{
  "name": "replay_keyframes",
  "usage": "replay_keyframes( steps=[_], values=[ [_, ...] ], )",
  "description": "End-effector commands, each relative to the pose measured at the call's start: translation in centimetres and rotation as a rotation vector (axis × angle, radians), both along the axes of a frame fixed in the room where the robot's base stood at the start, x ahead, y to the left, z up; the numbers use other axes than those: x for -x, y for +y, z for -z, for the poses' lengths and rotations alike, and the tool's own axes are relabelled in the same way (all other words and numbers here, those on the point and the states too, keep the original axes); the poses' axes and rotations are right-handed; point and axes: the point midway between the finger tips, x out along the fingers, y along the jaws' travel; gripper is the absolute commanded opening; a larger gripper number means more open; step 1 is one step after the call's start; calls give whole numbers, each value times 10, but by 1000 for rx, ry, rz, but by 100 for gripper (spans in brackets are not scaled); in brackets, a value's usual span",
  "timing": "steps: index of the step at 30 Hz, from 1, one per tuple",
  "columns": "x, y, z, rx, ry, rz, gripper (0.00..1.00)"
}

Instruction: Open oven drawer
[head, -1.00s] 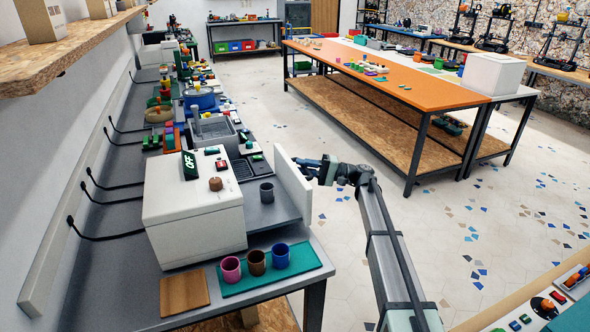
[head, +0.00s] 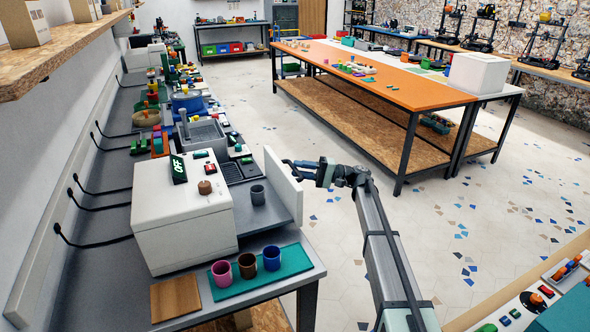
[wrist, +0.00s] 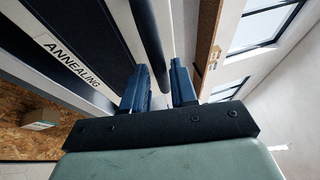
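The oven is a white box (head: 178,228) on the grey bench at left, with a lit OFF display (head: 178,168) and a brown knob (head: 205,187) on top. Its drawer is pulled out to the right; the white front panel (head: 283,187) stands clear of the body. A grey cup (head: 257,194) stands inside the drawer. My gripper (head: 290,164) is at the outer side of the panel. In the wrist view, a dark handle bar (wrist: 150,45) runs between the blue fingers (wrist: 160,88), which are closed around it. The panel there reads ANNEALING (wrist: 72,60).
A teal mat (head: 285,268) with pink, brown and blue cups lies in front of the oven, beside a wooden board (head: 175,298). A grey bin (head: 205,138) stands behind. An orange-topped table (head: 390,85) is across the aisle. The tiled floor right of the drawer is clear.

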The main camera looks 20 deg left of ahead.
Motion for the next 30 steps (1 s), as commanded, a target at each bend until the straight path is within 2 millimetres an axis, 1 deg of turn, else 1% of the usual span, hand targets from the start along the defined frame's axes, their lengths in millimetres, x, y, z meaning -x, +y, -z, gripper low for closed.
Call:
replay_keyframes(
  steps=[1, 9, 15, 21, 30],
  values=[
    [-5, -10, 2, 0, 0, 2, 27],
    [-25, -59, 11, 0, 0, 3, 27],
    [-36, -87, 17, 1, 1, 1, 27],
    [-42, -102, 20, 1, 1, 1, 27],
    [-42, -105, 20, 1, 0, 0, 27]
  ],
)
